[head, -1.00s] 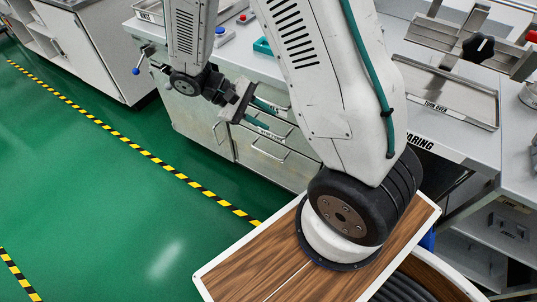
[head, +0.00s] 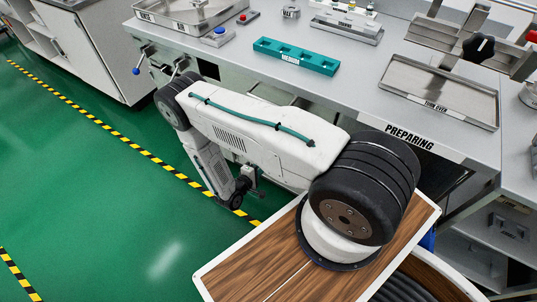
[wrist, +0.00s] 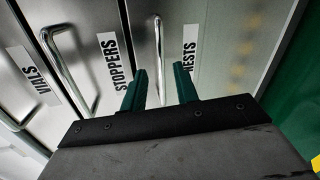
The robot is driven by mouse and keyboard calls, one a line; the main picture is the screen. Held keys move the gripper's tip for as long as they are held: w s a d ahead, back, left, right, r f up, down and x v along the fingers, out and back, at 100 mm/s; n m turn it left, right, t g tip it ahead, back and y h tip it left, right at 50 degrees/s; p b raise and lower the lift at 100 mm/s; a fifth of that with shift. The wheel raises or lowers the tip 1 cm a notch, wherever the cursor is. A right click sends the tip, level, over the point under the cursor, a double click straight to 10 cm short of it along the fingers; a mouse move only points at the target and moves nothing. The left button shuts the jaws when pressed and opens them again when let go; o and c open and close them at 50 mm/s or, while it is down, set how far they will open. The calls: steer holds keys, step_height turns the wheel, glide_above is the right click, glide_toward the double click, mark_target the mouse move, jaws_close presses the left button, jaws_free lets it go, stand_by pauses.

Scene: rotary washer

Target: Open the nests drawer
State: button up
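In the wrist view, the nests drawer (wrist: 222,40) has a shiny metal front with a NESTS label (wrist: 190,48) and a bar handle (wrist: 158,40). My gripper (wrist: 160,76) is open, with its two teal fingers apart. The handle shows between the fingers, one on each side of it; I cannot tell whether they touch it. The right fingertip overlaps the lower end of the label. In the head view my arm hides the drawer fronts and most of the gripper.
The stoppers drawer (wrist: 115,62) and vials drawer (wrist: 35,75), with similar handles, lie left of the nests drawer in the wrist view. The grey bench (head: 350,85) above bears a teal medium rack (head: 296,56) and trays. Green floor (head: 90,190) is open at left.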

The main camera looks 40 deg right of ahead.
steer(key=shift+m+t, duration=0.4)
steer(key=shift+m, duration=0.3)
steer(key=x, duration=0.2)
steer(key=w+x, duration=0.1)
steer(key=x, duration=0.5)
steer(key=shift+w+a+f, duration=0.1)
steer(key=shift+w+a, duration=0.05)
steer(key=shift+a, duration=0.15)
steer(key=shift+c, duration=0.3)
jaws_close()
